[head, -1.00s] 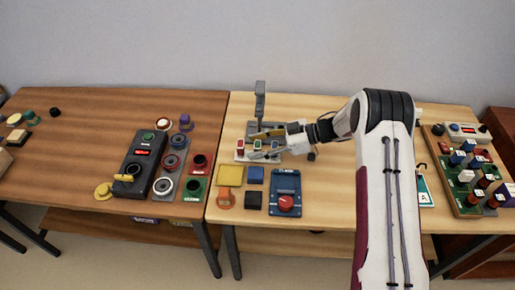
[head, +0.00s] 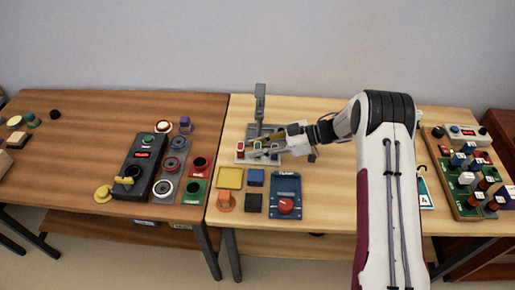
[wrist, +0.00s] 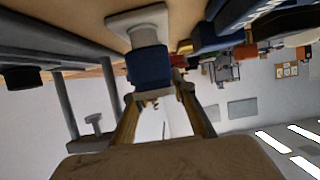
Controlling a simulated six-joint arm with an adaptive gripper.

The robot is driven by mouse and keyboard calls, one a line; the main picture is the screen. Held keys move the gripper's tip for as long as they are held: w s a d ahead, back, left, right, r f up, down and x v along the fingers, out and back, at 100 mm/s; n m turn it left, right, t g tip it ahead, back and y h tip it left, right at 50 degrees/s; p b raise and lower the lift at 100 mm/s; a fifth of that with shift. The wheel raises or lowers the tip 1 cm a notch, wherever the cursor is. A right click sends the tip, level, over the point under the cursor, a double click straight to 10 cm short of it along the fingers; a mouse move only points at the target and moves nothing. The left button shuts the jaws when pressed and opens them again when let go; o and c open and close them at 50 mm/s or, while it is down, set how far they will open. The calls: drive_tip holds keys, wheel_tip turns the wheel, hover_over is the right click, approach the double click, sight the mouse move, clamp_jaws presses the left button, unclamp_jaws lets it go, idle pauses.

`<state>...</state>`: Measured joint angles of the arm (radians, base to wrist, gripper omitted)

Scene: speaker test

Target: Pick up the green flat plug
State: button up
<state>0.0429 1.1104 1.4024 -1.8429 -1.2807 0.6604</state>
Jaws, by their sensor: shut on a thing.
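The green flat plug (head: 257,144) is in the middle of a pale block with coloured plugs on the right-hand table, mostly covered by my fingers in the head view. A red plug (head: 241,146) stands to its left and a blue one to its right, partly behind my fingers. My gripper (head: 256,149) reaches in from the right, low over the block, shut on the green plug. In the wrist view my two fingers (wrist: 160,98) frame a blue block (wrist: 148,66) on a pale base; the green plug cannot be made out there.
A grey upright stand (head: 260,103) rises just behind the block. In front are a yellow square (head: 230,178), blue and black squares, and a blue box with a red knob (head: 286,203). A crowded green board (head: 458,185) lies at right.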

sight(258, 145)
drive_tip(key=shift+r, duration=4.8)
